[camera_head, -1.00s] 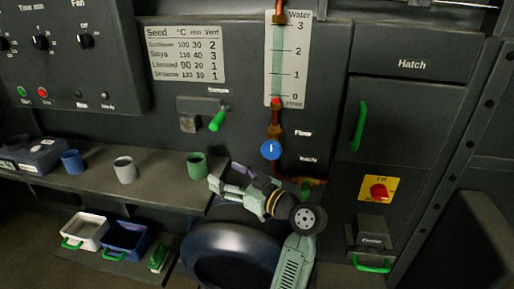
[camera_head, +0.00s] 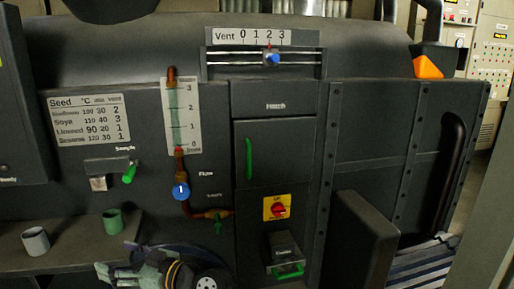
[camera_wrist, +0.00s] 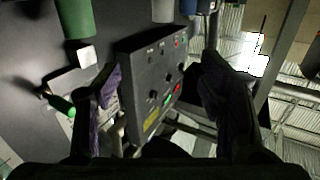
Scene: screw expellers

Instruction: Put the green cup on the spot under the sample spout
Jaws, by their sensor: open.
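The green cup (camera_head: 113,221) stands upright on the shelf, a little right of and below the sample spout (camera_head: 98,184). The spout has a green lever (camera_head: 129,173) at its right. I cannot make out a marked spot under it. In the wrist view, which is turned over, the green cup (camera_wrist: 75,18) shows at the top left edge, near the pale spout (camera_wrist: 87,55). My gripper (camera_head: 115,264) is at the bottom of the head view, below the cup in the picture and apart from it. In the wrist view its fingers (camera_wrist: 160,92) are open with nothing between them.
A grey cup (camera_head: 36,241) stands on the shelf (camera_head: 75,257) left of the green cup. Right of them are a blue valve knob (camera_head: 181,191), a pipe, the hatch with its green handle (camera_head: 249,158), and a red switch (camera_head: 278,211).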

